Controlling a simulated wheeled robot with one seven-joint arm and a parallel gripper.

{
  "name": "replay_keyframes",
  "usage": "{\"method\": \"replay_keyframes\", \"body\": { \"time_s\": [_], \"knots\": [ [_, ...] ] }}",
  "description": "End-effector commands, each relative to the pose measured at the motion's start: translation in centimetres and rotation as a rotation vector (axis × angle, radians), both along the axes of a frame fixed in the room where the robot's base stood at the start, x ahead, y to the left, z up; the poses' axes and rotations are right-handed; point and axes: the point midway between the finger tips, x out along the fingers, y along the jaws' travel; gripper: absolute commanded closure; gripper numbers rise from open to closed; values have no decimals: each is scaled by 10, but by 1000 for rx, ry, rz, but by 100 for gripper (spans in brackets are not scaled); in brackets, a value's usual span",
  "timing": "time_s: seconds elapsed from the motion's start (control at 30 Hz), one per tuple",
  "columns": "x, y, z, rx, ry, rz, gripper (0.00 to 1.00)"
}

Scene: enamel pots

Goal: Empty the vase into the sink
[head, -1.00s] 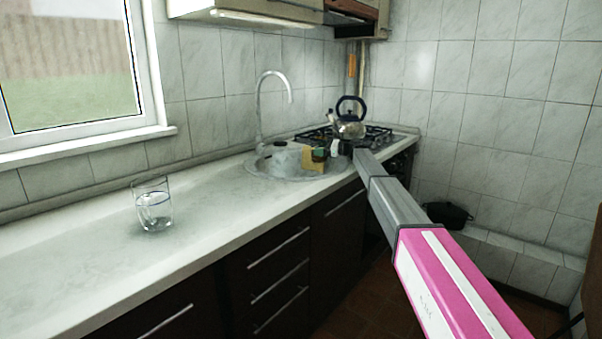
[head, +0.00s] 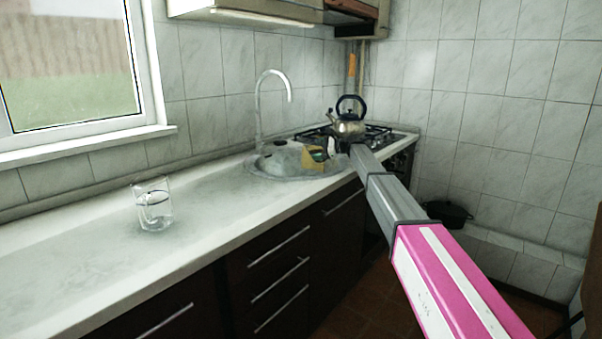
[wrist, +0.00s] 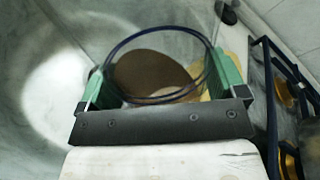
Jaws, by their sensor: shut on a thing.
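My gripper (wrist: 162,92) is shut on a clear round glass vessel, which I take as the vase (wrist: 178,36). Its dark-edged round rim shows between the green fingers in the wrist view. A brown patch shows inside the rim; I cannot tell whether it is contents or something seen through the glass. In the head view my gripper (head: 322,154) is over the right part of the round metal sink (head: 262,173). The vase is hard to make out there, so its exact tilt is unclear.
A clear glass (head: 153,208) with some liquid stands on the counter at left. The tap (head: 259,112) rises behind the sink. A kettle (head: 347,122) stands on the gas hob (head: 378,137) beyond it. A yellowish thing (head: 311,161) is by my gripper. The counter between glass and sink is clear.

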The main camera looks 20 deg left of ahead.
Motion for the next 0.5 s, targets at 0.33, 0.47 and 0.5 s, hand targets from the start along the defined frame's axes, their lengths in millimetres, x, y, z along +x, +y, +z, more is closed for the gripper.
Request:
{"method": "replay_keyframes", "body": {
  "time_s": [0.33, 0.47, 0.5],
  "knots": [
    [1, 0, -14, -52, -129, -1, 55],
    [2, -1, -14, -58, -144, -2, 55],
    [2, -1, -14, -60, -149, -2, 55]
  ]
}}
